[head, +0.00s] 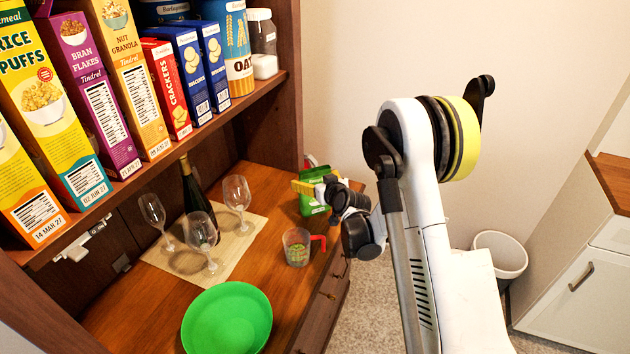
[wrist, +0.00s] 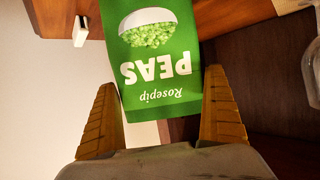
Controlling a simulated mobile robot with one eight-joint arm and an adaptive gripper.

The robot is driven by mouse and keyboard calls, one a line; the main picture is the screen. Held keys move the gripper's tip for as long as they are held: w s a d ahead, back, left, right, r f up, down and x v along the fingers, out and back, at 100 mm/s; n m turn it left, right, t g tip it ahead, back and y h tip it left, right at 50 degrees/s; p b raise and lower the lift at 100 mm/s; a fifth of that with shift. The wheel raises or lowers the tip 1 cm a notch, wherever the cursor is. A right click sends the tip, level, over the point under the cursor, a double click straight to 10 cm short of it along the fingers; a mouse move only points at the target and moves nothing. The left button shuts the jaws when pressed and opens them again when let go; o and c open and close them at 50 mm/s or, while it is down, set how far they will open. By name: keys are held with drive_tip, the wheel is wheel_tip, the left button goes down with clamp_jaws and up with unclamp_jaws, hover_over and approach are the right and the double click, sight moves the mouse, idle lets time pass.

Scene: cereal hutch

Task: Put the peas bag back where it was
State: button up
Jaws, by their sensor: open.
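The peas bag (head: 313,205) is green and stands at the far right end of the wooden counter, partly hidden by my gripper. In the wrist view the peas bag (wrist: 160,75) appears upside down, with a white bowl of peas and the words PEAS and Rosepip. My gripper (head: 305,187) is at the bag's upper part. Its two yellow fingers (wrist: 160,85) are open, one on each side of the bag. I cannot tell whether either finger touches it. A clear cup with a red handle (head: 297,247) holds green peas on the counter in front of the bag.
Several wine glasses (head: 201,232) and a dark bottle (head: 192,192) stand on a beige mat (head: 245,240) left of the bag. A green bowl (head: 227,318) is at the front. A shelf of cereal boxes (head: 100,95) overhangs the counter. A white bin (head: 500,255) stands on the floor.

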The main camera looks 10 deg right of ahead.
drive_tip(key=s+a+r+g, duration=0.1)
drive_tip(key=s+r, duration=0.6)
drive_tip(key=s, duration=0.3)
drive_tip(key=s+r+g, duration=0.2)
drive_tip(key=s+r, duration=0.6)
drive_tip(key=s, duration=0.3)
drive_tip(key=s+d+r+m+g+h, duration=0.1)
drive_tip(key=s+r+g+h, duration=0.1)
drive_tip(key=s, duration=1.9)
drive_tip(key=shift+m+g, duration=0.4)
drive_tip(key=shift+g, duration=0.3)
